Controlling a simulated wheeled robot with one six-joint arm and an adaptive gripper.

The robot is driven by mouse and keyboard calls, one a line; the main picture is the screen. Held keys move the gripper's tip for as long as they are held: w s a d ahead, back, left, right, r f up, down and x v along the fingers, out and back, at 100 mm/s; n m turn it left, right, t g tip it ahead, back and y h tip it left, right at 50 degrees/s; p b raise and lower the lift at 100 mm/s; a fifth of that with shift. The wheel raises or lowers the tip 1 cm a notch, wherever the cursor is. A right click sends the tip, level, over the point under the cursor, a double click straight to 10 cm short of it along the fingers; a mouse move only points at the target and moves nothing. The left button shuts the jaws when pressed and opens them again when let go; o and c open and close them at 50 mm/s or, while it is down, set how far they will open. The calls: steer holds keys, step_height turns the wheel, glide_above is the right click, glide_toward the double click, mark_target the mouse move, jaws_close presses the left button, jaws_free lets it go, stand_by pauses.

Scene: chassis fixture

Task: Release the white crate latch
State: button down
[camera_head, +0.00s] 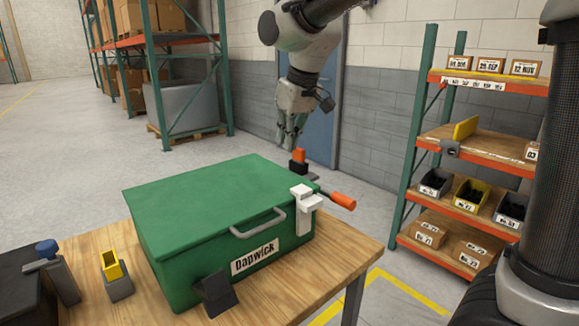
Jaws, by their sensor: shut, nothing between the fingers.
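A green crate (205,207) labelled "Dapwick" stands on the wooden table, its lid down. The white latch (303,197) sits at the crate's right front corner, hooked over the lid edge and hanging down the front. My gripper (290,146) is shut and empty, pointing down above the far right end of the crate, behind the white latch. Close by its tips is an orange-topped dark part (299,160) at the crate's far right edge. Whether the fingertips touch it I cannot tell.
An orange-handled bar (342,201) sticks out right of the crate. A grey handle (258,224) and a dark wedge (215,293) are on its front. Blue-topped (47,249) and yellow-topped (112,265) fixtures stand left. A shelf rack (472,147) stands right.

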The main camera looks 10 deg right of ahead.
glide_toward(278, 181)
steer(key=x, duration=0.5)
steer(key=shift+w+a+f, duration=0.15)
steer(key=shift+a, duration=0.05)
steer(key=shift+d+f, duration=0.1)
steer(key=shift+f, duration=0.25)
steer(key=shift+s+d+r, duration=0.1)
steer(key=shift+s+d, duration=0.35)
steer(key=shift+s, duration=0.35)
steer(key=shift+s+d, duration=0.5)
steer(key=shift+s, duration=0.25)
